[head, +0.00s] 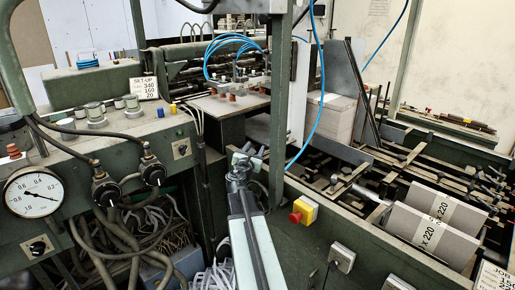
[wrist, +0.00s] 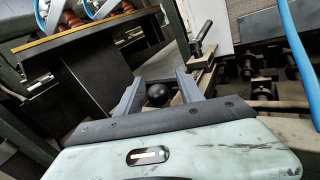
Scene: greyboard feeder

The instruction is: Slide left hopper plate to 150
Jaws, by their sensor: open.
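My gripper (head: 246,160) is in the middle of the head view, in front of the machine's hopper side. In the wrist view my gripper (wrist: 157,92) is open, with its two grey fingers apart. A round black knob (wrist: 157,95) shows between the fingers; I cannot tell whether it is level with them or beyond. A black clamp lever (wrist: 202,40) stands on a metal bar just past the right finger. An upright pale plate (head: 299,90) rises behind the gripper in the head view; I cannot tell whether it is the left hopper plate. No scale reading at 150 is legible.
A green control panel (head: 85,150) with a gauge (head: 33,192) and cables stands at left. A red-and-yellow stop button (head: 303,210) sits right of my arm. Greyboard stacks (head: 433,225) marked 220 lie at right. Blue hoses (head: 321,80) hang near the gripper.

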